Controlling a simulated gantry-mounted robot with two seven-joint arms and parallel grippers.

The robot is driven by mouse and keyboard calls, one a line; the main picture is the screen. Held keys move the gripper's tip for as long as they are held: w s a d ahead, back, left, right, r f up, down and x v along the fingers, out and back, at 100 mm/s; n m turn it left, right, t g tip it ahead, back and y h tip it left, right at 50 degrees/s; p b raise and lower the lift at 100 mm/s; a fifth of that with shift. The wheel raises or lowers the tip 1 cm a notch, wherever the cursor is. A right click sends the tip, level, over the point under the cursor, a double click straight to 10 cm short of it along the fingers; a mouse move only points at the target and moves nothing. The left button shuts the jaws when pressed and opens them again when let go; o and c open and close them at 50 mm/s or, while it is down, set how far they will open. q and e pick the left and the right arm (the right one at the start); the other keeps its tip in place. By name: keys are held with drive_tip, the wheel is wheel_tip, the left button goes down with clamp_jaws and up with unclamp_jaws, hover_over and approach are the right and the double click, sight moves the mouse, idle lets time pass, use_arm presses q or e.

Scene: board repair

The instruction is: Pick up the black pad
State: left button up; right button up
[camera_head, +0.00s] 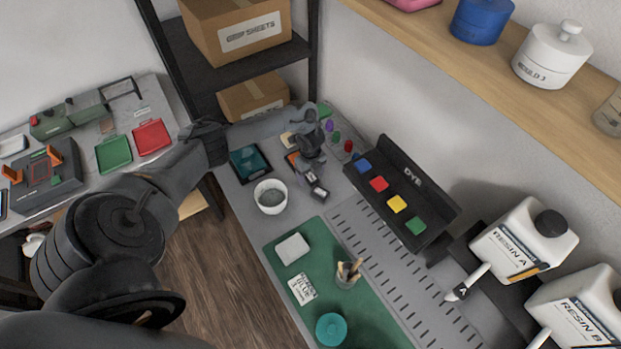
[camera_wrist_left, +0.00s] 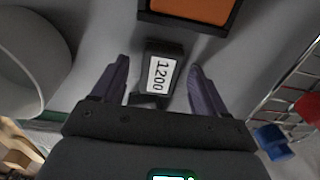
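The black pad (camera_wrist_left: 155,52) is a small dark block with a white label reading 1,200. In the left wrist view it lies on the grey worktop between the two fingers of my left gripper (camera_wrist_left: 160,82). The fingers are spread, with a gap showing on both sides of the pad. In the head view my left gripper (camera_head: 311,160) points down at the worktop, beyond the white bowl. Small dark pieces with pale faces show there, partly covered by the gripper; I cannot tell which is this pad. My right gripper is not in view.
An orange-faced block (camera_wrist_left: 192,12) lies close above the pad. The white bowl (camera_head: 270,197) and a tablet (camera_head: 250,163) stand to the left. The dye rack (camera_head: 400,190) stands to the right, and a green mat (camera_head: 280,268) lies nearer.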

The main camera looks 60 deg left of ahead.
sight(310, 176)
use_arm(q)
drive_tip(key=c, duration=1.1)
wheel_tip(310, 176, up, 10)
drive_tip(key=shift+r+p, duration=0.1)
drive_tip(key=shift+p, duration=1.1)
drive_tip(key=shift+c, duration=0.2)
